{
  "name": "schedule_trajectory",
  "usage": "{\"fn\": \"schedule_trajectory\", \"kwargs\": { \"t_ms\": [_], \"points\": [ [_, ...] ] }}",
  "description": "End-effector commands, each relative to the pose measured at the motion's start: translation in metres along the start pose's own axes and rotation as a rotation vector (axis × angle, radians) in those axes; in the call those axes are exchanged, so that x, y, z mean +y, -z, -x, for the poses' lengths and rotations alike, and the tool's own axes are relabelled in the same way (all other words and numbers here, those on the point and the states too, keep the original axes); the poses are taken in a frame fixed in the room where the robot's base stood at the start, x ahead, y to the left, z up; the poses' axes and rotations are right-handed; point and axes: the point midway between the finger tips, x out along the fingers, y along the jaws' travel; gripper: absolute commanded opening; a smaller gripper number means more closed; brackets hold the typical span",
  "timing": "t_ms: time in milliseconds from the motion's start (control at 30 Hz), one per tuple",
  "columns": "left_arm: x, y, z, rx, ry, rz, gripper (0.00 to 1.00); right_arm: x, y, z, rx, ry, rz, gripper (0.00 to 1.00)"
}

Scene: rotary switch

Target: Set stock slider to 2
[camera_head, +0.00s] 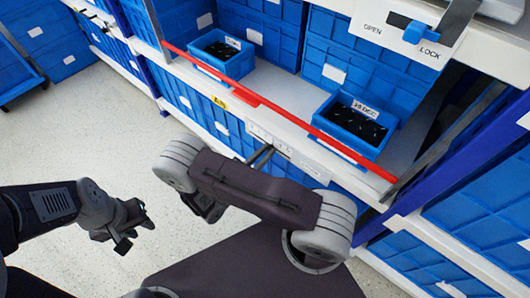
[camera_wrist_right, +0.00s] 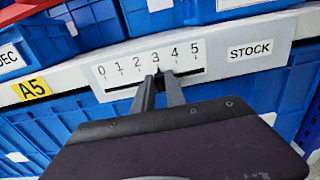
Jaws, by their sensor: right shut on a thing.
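The stock slider's white scale plate (camera_wrist_right: 212,58) is marked 0 to 5 and labelled STOCK. It also shows on the shelf edge in the head view (camera_head: 284,150). In the right wrist view my right gripper (camera_wrist_right: 161,80) reaches up to the dark slot and is shut on the slider knob (camera_wrist_right: 160,71), at about the 3 mark. The fingertips mostly hide the knob. In the head view my right gripper (camera_head: 262,154) meets the plate from the front. My left gripper (camera_head: 133,228) hangs away from the shelf over the floor; its finger gap is unclear.
A red bar (camera_head: 245,96) runs along the shelf front above the plate. Small blue bins of dark parts (camera_head: 221,52) (camera_head: 353,122) stand on the shelf. An OPEN/LOCK panel (camera_head: 402,40) is at the upper right. A yellow A5 label (camera_wrist_right: 31,88) is left of the plate.

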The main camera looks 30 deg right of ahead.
Motion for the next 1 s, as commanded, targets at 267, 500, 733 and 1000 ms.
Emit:
{"fn": "schedule_trajectory", "kwargs": {
  "t_ms": [267,500,733,1000],
  "points": [
    [0.000,0.000,0.001,0.000,0.000,0.000,0.33,0.023,0.001,0.001,0.004,-0.001,-0.005,0.00],
    [0.000,0.000,0.001,0.000,0.000,0.000,0.33,0.031,0.001,0.000,0.003,-0.001,-0.001,0.00],
    [0.000,0.000,0.001,0.000,0.000,0.000,0.33,0.030,0.001,0.000,0.002,-0.001,-0.001,0.38],
    [0.000,0.000,0.001,0.000,0.000,0.000,0.33,0.030,0.000,0.001,0.001,-0.001,0.000,0.38]
  ]
}}
